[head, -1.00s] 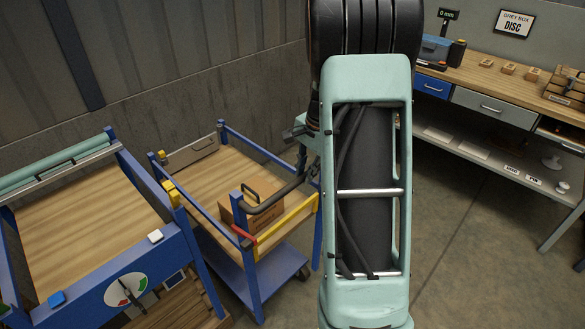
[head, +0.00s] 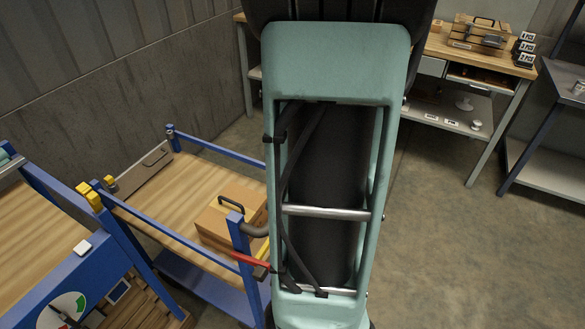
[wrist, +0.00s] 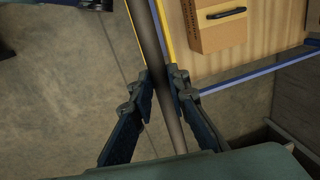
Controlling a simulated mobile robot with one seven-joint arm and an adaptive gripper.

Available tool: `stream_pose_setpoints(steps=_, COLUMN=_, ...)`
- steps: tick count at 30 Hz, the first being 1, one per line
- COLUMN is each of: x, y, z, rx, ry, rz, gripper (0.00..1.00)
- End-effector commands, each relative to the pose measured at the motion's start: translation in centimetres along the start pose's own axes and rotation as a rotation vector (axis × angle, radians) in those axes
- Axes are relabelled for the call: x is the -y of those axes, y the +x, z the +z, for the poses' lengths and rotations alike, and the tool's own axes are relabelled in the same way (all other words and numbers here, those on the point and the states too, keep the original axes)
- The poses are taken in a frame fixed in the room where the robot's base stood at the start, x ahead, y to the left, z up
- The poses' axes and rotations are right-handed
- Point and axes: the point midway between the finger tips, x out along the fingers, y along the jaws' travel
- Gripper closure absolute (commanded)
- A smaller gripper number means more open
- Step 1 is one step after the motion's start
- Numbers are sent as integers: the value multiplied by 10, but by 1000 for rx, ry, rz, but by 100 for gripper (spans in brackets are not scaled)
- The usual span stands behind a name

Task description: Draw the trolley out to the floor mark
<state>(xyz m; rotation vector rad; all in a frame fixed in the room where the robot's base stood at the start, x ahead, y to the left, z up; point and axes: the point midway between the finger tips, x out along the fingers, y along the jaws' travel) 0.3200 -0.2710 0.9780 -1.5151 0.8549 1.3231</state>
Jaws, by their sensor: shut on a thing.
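The trolley (head: 190,185) has a blue frame and a wooden deck, in the left half of the head view. It carries a cardboard box (head: 215,225) with a dark handle. The trolley's dark push handle (head: 254,230) shows partly beside my arm, near a red lever (head: 250,260). In the wrist view the dark handle bar (wrist: 150,40) runs between the fingers of my gripper (wrist: 162,77), which is shut on it. The box shows there too (wrist: 218,30). My arm hides the gripper and part of the trolley in the head view. I see no floor mark.
A blue-framed bench (head: 25,270) with a dial and yellow blocks (head: 90,196) stands left, close to the trolley. A wall (head: 120,100) runs behind. A workbench (head: 440,50) and a grey shelf (head: 550,160) stand at the back right. Open floor (head: 450,240) lies right.

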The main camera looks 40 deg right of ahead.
Motion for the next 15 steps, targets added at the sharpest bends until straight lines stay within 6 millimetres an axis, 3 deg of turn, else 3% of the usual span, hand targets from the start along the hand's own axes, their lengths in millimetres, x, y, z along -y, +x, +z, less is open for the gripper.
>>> stream_pose_setpoints(steps=13, x=-6, y=-1, z=0, rx=2, ry=0, rz=3, gripper=100)
stream_pose_setpoints(steps=14, x=-6, y=-1, z=0, rx=2, ry=0, rz=3, gripper=84)
stream_pose_setpoints(steps=15, x=-6, y=-1, z=0, rx=2, ry=0, rz=3, gripper=79)
